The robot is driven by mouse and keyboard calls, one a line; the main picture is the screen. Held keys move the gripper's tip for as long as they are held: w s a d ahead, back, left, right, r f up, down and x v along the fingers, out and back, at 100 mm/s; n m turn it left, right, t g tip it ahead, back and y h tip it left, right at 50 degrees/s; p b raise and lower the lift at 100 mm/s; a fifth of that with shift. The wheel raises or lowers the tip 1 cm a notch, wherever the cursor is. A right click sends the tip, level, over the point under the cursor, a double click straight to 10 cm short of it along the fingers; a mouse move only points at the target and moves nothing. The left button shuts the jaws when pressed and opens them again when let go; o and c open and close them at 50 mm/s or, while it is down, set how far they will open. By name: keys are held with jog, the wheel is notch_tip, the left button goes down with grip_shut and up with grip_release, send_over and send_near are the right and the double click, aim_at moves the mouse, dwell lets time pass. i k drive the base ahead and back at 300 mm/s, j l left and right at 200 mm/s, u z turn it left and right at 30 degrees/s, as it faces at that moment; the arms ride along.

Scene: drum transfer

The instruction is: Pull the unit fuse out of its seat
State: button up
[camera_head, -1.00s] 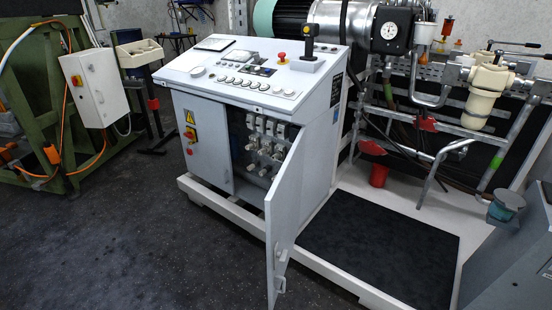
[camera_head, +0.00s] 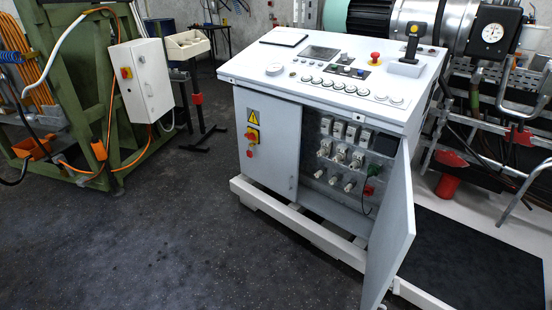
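The control cabinet (camera_head: 270,140) stands at centre right in the head view, with its right door (camera_head: 392,235) swung open toward me. Inside, several small white fuse-like units (camera_head: 341,153) sit in rows on the grey back panel. I cannot tell which of them is the unit fuse; they are too small to read. A small green part (camera_head: 375,170) and a red part (camera_head: 368,190) show at the right of the opening, with a dark cable below. My gripper is not in view.
The open door juts out over the white base frame (camera_head: 300,232). The left door (camera_head: 270,148) is shut. A green steel frame with a white box (camera_head: 142,80) stands at left. The dark floor (camera_head: 170,240) in front is clear. A black mat (camera_head: 465,265) lies at right.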

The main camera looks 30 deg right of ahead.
aim_at(352, 167)
jog(key=i+j+u, duration=0.1)
jog(key=i+u, duration=0.15)
jog(key=i, duration=0.25)
jog(key=i+u, duration=0.25)
jog(key=i, duration=0.3)
jog(key=i+z, duration=0.75)
jog(key=z, duration=0.15)
jog(key=i+z, duration=0.55)
jog(key=z, duration=0.15)
